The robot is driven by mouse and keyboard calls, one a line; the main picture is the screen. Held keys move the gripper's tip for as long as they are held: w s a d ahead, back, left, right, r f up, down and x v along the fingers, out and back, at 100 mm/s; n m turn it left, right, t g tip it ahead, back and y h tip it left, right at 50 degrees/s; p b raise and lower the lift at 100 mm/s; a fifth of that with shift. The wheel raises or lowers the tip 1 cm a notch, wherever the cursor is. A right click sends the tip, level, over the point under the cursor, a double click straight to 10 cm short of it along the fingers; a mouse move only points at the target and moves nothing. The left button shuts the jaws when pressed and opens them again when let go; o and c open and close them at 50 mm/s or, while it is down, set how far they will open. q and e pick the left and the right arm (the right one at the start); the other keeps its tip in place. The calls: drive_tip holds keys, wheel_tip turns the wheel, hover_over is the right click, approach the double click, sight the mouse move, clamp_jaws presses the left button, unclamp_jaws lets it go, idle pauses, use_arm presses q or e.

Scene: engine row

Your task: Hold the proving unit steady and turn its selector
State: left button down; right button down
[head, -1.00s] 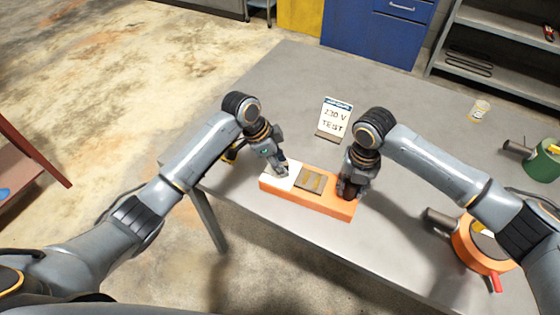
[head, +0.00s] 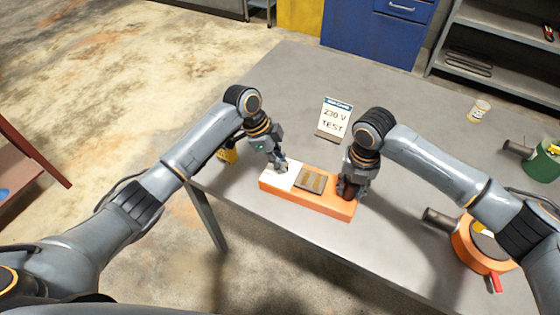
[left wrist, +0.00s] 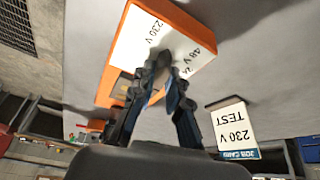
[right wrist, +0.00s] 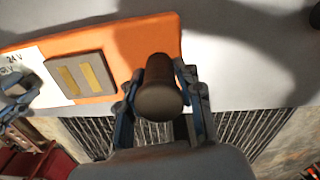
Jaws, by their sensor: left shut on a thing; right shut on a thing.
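The proving unit (head: 325,202) is an orange block lying along the table's front edge. It has a white panel marked 230 V, 48 V and 24 V (left wrist: 132,45) and a grey plate with yellow strips (right wrist: 82,77). My left gripper (head: 282,166) is shut on the small selector on the white panel; the fingers mostly hide the selector, so its setting is unclear. My right gripper (head: 350,190) is shut around a dark upright handle (right wrist: 158,92) at the unit's right end. A standing card (head: 335,118) behind the unit reads 230 V TEST.
An orange round thing (head: 480,246) and a green one (head: 545,162) stand at the right of the table (head: 285,90). A small labelled cup (head: 479,111) is at the back right. A yellow thing (head: 228,154) is partly hidden by my left arm. The table's back left is clear.

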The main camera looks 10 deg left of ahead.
use_arm(q)
drive_tip(key=shift+w+m+g, duration=0.15)
drive_tip(key=shift+m+g, duration=0.65)
drive_tip(key=shift+m, duration=1.5)
drive_tip(key=c, duration=1.3)
unclamp_jaws()
drive_tip(key=shift+r, duration=0.15)
drive_tip(key=v, duration=1.2)
drive_tip(key=shift+w+d, duration=0.1)
